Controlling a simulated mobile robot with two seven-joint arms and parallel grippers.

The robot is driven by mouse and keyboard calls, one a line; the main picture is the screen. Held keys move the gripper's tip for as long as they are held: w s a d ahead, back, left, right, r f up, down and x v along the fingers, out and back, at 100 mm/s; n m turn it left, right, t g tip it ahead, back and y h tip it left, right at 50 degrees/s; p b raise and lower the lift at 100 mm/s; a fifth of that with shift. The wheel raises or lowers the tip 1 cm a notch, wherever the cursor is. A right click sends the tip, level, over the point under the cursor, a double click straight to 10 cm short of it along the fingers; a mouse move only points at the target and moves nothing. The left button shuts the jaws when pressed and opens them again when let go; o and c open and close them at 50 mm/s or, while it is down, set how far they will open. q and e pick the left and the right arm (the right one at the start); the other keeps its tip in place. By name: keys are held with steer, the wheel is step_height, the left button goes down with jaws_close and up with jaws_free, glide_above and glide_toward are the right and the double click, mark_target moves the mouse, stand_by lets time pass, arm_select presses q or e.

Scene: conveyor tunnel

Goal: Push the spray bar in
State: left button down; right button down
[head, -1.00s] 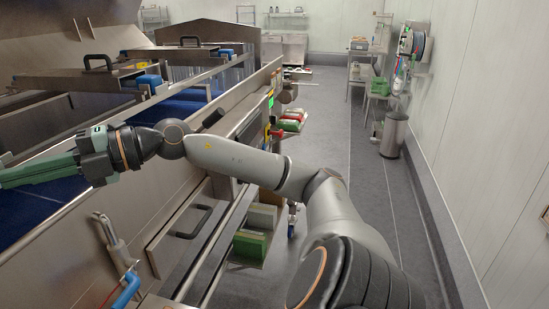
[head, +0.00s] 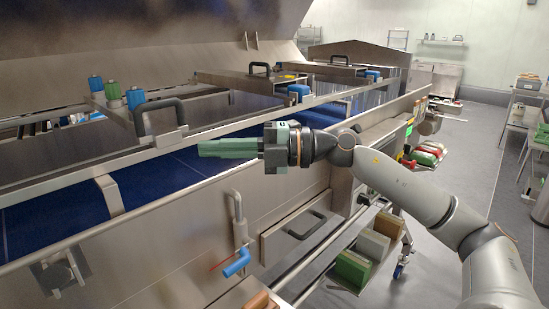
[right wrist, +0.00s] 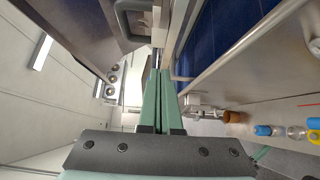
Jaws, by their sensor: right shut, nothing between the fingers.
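A flat steel unit with a dark grey handle (head: 158,111) and blue and green caps (head: 134,97) lies across the machine at the left in the head view. It looks like the spray bar, but I cannot be sure of this. A dark handle also shows at the top of the right wrist view (right wrist: 131,18). My right gripper (head: 202,148) is shut and empty, pointing left over the machine's near side, to the right of and below that handle in the picture. Its green fingers lie together in the right wrist view (right wrist: 160,72). I see no contact. My left gripper is out of view.
Similar handled units (head: 262,68) stand farther back. A steel rail (head: 240,122) runs along the blue belt (head: 85,203). A blue-handled valve (head: 237,263) and a drawer (head: 300,235) are on the near side wall. The aisle floor (head: 480,170) at right is clear.

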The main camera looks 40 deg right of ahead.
steer(key=b+v, duration=0.6)
steer(key=v, duration=0.2)
steer(key=shift+d+f, duration=0.2)
steer(key=shift+f, duration=0.05)
steer(key=shift+w, duration=0.15)
stand_by(0.4)
